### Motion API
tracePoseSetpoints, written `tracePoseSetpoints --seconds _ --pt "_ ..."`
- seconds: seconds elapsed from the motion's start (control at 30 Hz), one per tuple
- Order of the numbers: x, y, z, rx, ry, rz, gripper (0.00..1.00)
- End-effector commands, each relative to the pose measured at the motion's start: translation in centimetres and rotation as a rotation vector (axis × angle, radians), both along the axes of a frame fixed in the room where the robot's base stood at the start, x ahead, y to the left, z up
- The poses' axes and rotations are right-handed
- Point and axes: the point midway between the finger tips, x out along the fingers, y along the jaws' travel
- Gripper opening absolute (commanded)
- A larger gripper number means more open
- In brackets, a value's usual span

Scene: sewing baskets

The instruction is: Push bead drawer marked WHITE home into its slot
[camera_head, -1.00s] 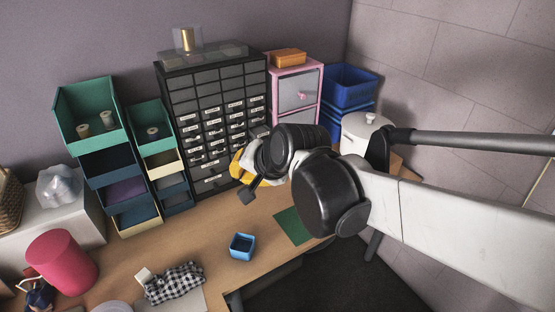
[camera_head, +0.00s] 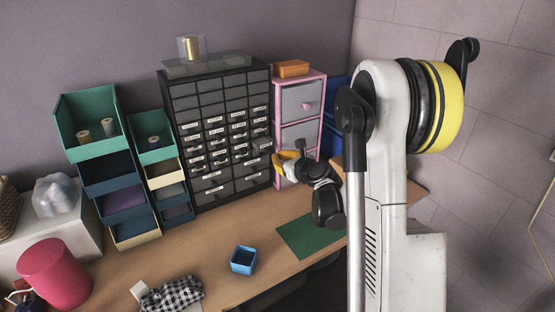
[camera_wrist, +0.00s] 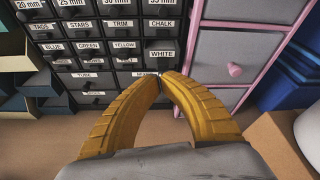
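The black drawer cabinet (camera_head: 165,110) stands against the wall. The drawer marked WHITE (camera_wrist: 162,45) is in its right-hand column, facing me in the wrist view. The tips show just below the WHITE label, over the drawer's lower edge; contact is not clear. In the head view my gripper (camera_head: 276,163) is in front of the cabinet's lower right side.
A pink-framed drawer unit (camera_head: 324,105) adjoins the cabinet on the right, its pink knob (camera_wrist: 235,69) sticking out. Blue bins (camera_head: 338,92) stand beyond it. A blue cup (camera_head: 243,261), green mat (camera_head: 305,237) and checked cloth (camera_head: 175,295) lie on the table (camera_head: 215,235).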

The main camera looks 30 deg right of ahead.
Motion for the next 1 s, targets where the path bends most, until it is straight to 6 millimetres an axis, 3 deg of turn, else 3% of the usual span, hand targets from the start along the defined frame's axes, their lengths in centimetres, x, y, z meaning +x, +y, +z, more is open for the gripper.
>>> tracePoseSetpoints --seconds 0.6,1.0 --pt "5.4 -0.6 -2.1 0.039 -0.009 -0.02 0.0" --pt "5.9 -0.6 -2.2 0.039 -0.009 -0.02 0.0"
